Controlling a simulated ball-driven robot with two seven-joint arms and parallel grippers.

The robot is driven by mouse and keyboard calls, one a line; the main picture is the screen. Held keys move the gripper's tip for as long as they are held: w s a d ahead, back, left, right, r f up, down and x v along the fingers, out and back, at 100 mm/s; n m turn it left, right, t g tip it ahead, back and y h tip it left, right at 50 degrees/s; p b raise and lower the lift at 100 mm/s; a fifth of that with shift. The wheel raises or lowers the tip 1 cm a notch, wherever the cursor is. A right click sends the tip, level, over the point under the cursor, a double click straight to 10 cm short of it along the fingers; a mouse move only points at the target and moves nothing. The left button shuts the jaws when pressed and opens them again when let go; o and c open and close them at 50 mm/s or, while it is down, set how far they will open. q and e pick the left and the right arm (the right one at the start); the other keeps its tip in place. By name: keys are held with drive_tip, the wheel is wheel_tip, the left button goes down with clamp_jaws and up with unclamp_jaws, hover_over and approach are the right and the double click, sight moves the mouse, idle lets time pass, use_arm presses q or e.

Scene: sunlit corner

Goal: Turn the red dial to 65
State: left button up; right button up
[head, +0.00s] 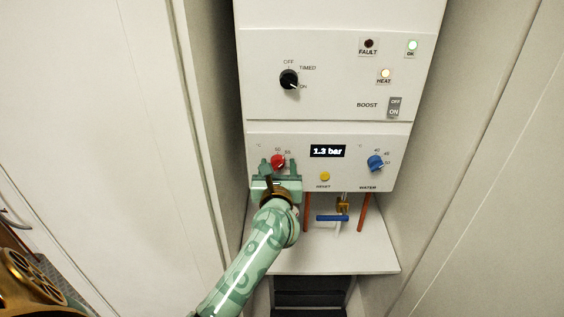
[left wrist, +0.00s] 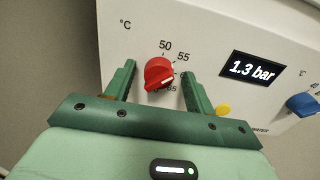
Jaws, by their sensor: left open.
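The red dial (head: 278,161) is on the left of the white lower control panel (head: 350,178), under a °C scale. In the left wrist view the red dial (left wrist: 158,72) has 50 above it, 55 to its upper right and 65 below right. Its pointer is not clear enough to read exactly. My left gripper (head: 279,165) is open, with one finger on each side of the dial. In the left wrist view the gripper (left wrist: 157,71) shows a gap between each finger and the dial. My right gripper is not in view.
A display (head: 327,151) reads 1.3 bar. A yellow reset button (head: 325,176) and a blue water dial (head: 376,163) are to the right. A black dial (head: 289,79) is above. Copper pipes (head: 363,212) and a blue-handled valve (head: 332,218) are below. White walls stand close on both sides.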

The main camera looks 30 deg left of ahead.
use_arm(q)
drive_tip(key=shift+s+r, duration=0.1)
drive_tip(key=c, duration=0.9)
drive_tip(key=shift+c, duration=0.2)
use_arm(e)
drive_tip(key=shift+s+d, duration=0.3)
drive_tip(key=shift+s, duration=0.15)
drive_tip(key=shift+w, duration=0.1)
